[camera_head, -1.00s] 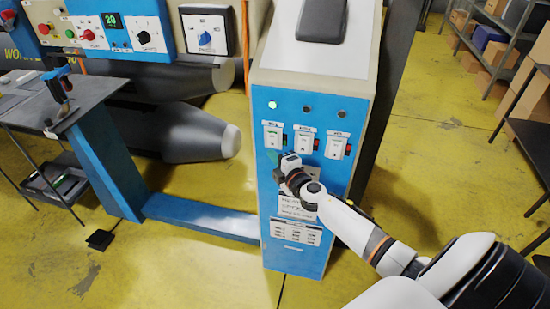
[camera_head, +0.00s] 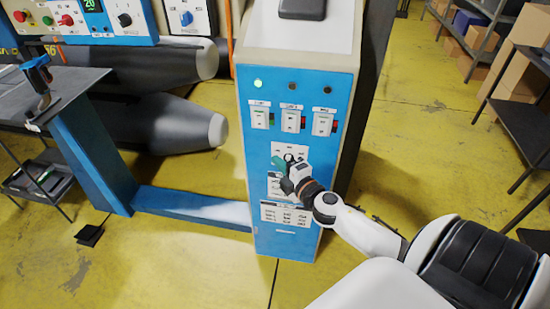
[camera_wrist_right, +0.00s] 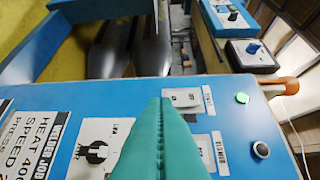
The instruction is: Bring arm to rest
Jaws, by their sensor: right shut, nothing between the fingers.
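My right gripper (camera_head: 279,165) is in front of the blue front panel of the control cabinet (camera_head: 259,215), below its row of switches. Its teal fingers (camera_wrist_right: 160,125) are together and empty in the right wrist view. They cover part of the panel there; whether they touch it I cannot tell. A black rotary knob (camera_wrist_right: 96,151) on a white plate is left of the fingers. My left gripper is not in view.
White switches (camera_head: 260,115) line the panel under a lit green lamp (camera_head: 257,84). A grey-topped table (camera_head: 75,85) stands left; shelving with boxes (camera_head: 480,40) is at the right. Yellow floor lies open right of the cabinet.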

